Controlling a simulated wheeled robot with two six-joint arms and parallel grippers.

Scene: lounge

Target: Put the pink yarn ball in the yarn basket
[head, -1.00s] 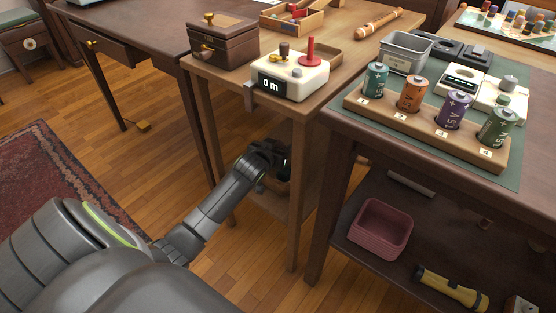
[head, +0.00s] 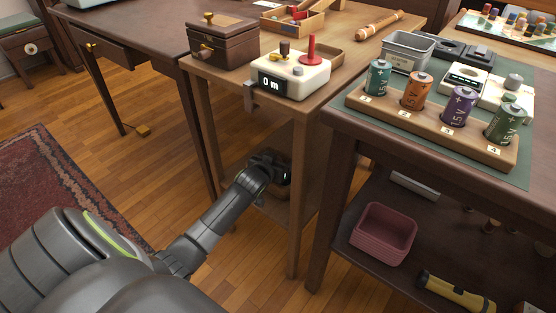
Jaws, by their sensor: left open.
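I see no pink yarn ball in this view. My left gripper (head: 270,165) is open, low between the legs of the small wooden table, above its lower shelf. A brownish rounded thing (head: 283,187) shows partly behind the gripper. The gripper hides most of it, so I cannot tell whether it is the yarn basket or whether the two touch. My right gripper is out of view.
The small table (head: 222,72) carries a brown chest (head: 220,42) and a white device (head: 293,76). The dark table (head: 350,128) at right holds a battery rack (head: 430,125). A pink bin (head: 383,233) and a flashlight (head: 455,294) lie on its lower shelf.

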